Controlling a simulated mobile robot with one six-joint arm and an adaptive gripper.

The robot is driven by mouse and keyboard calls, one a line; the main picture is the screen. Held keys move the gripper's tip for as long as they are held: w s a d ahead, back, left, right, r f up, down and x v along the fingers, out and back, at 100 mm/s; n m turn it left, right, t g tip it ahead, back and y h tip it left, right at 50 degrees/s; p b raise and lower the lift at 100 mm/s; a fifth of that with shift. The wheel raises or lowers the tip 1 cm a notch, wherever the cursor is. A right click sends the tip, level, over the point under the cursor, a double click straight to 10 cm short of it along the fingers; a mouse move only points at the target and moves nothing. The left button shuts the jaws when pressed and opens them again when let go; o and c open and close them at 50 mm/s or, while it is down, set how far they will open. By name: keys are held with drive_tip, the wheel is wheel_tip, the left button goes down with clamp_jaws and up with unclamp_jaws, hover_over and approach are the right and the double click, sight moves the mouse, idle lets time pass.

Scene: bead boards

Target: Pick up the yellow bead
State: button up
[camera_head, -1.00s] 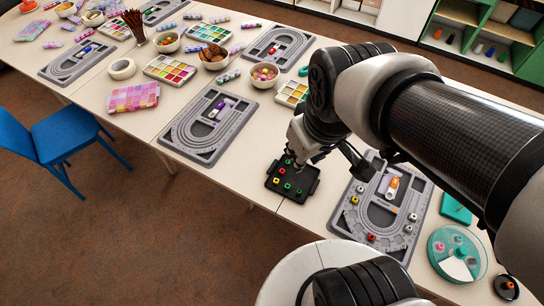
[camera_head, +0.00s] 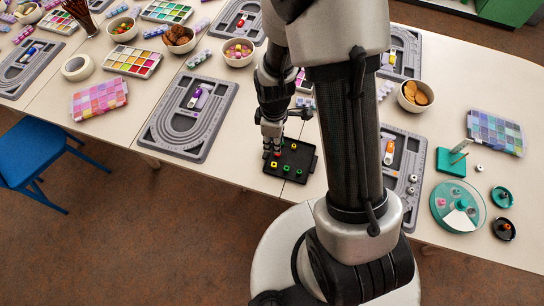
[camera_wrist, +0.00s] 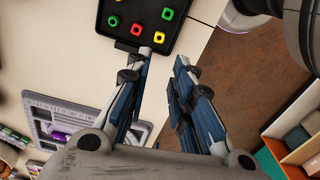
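In the wrist view one yellow bead (camera_wrist: 159,37) shows near the tray's lower edge, beside a red bead (camera_wrist: 136,29) and a green bead (camera_wrist: 167,13). My gripper (camera_wrist: 163,60) is open and empty, with the yellow bead just beyond its fingertips. In the head view my gripper (camera_head: 272,147) is at the tray's back left corner. Part of the tray is cut off in the wrist view.
A grey bead board (camera_head: 190,125) lies left of the tray, and another grey board (camera_head: 408,165) lies right, partly behind my arm. A teal round dish (camera_head: 444,212) stands further right. The table's front edge runs close to the tray.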

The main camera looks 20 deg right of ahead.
sight(274, 162)
wheel_tip(274, 162, down, 16)
drive_tip(key=b, duration=0.5)
drive_tip(key=shift+d+r, duration=0.1)
drive_tip(key=shift+r, duration=0.25)
drive_tip(key=shift+c, duration=0.4)
drive_tip(key=shift+c, duration=1.1)
drive_tip(key=shift+r, duration=0.1)
